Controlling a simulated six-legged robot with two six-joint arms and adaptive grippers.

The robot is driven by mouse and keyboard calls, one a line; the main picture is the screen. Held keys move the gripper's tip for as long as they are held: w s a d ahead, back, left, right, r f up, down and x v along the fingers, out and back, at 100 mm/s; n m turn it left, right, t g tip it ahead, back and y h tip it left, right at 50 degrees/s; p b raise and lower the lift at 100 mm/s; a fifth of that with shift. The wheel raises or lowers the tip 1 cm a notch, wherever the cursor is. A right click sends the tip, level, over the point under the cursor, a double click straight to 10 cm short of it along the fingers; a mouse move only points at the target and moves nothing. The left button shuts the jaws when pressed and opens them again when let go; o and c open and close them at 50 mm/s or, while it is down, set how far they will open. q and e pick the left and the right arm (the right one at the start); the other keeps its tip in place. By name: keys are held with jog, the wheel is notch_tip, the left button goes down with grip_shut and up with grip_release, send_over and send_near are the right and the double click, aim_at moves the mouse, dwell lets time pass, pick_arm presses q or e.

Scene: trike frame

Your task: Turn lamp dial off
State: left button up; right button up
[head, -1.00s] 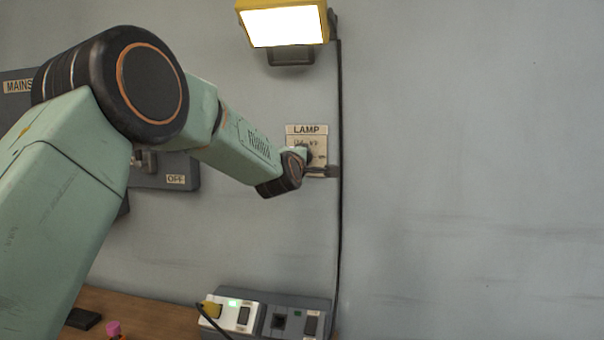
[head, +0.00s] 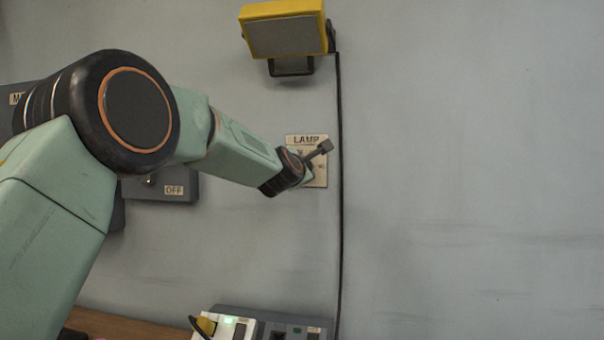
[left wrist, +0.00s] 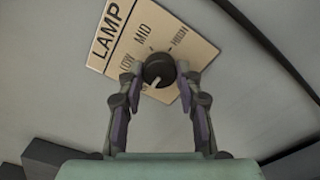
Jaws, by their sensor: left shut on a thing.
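The lamp dial is a round black knob (left wrist: 158,70) with a pale pointer mark, on a cream plate (left wrist: 110,65) lettered LAMP, LOW, MID and HIGH. In the left wrist view the pointer aims toward the lower left, away from MID and HIGH; the lettering there is partly hidden. My left gripper (left wrist: 158,82) is shut on the knob, one finger at each side. In the head view my left gripper (head: 312,160) covers much of the plate (head: 321,178). The yellow lamp (head: 284,34) above is dark. My right gripper is not in view.
A black cable (head: 340,200) runs down the wall just right of the plate. A grey box with an OFF label (head: 174,190) is on the wall behind my left arm. Socket units (head: 240,325) stand on the wooden bench below. The wall to the right is clear.

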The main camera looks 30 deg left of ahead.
pick_arm(q)
jog(key=shift+r, duration=0.4)
jog(key=o, duration=1.2)
jog(key=shift+w+d+f, duration=0.1)
jog(key=shift+w+f, duration=0.05)
jog(key=shift+f, duration=0.1)
jog(key=shift+c, duration=0.2)
jog(key=shift+s, duration=0.2)
jog(key=v, duration=1.2)
jog(key=shift+w, duration=0.15)
